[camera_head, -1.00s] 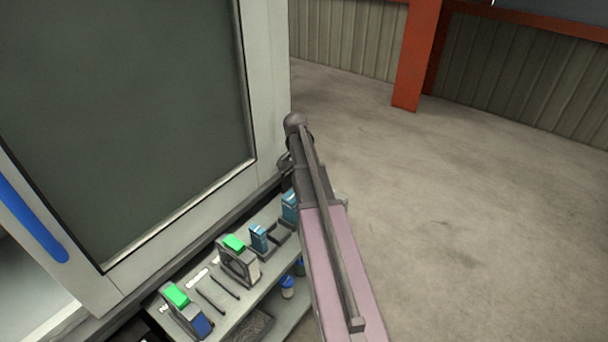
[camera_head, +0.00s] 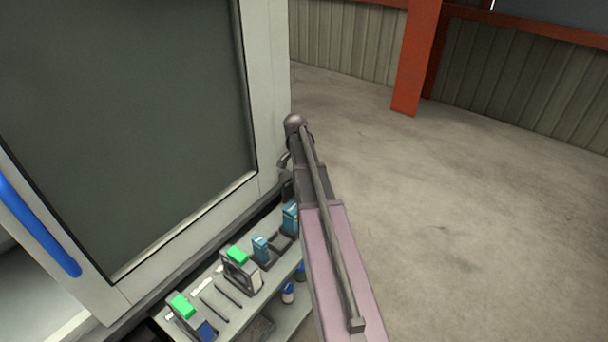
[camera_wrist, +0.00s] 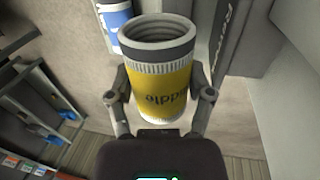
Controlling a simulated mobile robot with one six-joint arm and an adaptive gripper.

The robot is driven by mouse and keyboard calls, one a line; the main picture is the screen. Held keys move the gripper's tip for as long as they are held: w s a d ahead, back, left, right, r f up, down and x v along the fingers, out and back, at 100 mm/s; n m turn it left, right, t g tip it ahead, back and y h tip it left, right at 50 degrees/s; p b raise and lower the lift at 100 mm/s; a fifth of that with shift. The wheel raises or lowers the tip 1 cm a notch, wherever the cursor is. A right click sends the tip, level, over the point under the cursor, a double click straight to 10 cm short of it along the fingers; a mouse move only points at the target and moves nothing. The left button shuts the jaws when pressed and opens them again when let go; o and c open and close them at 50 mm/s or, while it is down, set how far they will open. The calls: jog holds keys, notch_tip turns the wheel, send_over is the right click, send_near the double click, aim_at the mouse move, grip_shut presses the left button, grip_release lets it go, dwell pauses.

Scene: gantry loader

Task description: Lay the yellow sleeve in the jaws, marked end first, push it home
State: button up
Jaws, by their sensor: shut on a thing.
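The yellow sleeve (camera_wrist: 163,88) is in my gripper (camera_wrist: 162,92) in the wrist view. It is a hollow cylinder with a yellow band, dark lettering and grey threaded-looking ends. One finger presses on each side of it, and its open end faces up in the picture. The sleeve looks clear of other surfaces. In the head view my arm hides the gripper and the sleeve. The jaws of the machine are not seen. I cannot tell which end of the sleeve is marked.
A grey machine with a dark window door (camera_head: 130,110) and a blue handle (camera_head: 38,228) stands at the left. Below it a shelf (camera_head: 222,318) holds gauges with green tops (camera_head: 237,255) and blue items (camera_head: 261,248). An orange post (camera_head: 416,60) stands behind open floor (camera_head: 490,200).

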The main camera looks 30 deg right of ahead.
jog(key=shift+r, duration=0.1)
dwell(0.3)
jog(key=shift+r+p, duration=0.95)
jog(key=shift+p, duration=0.05)
jog(key=shift+d+f, duration=0.1)
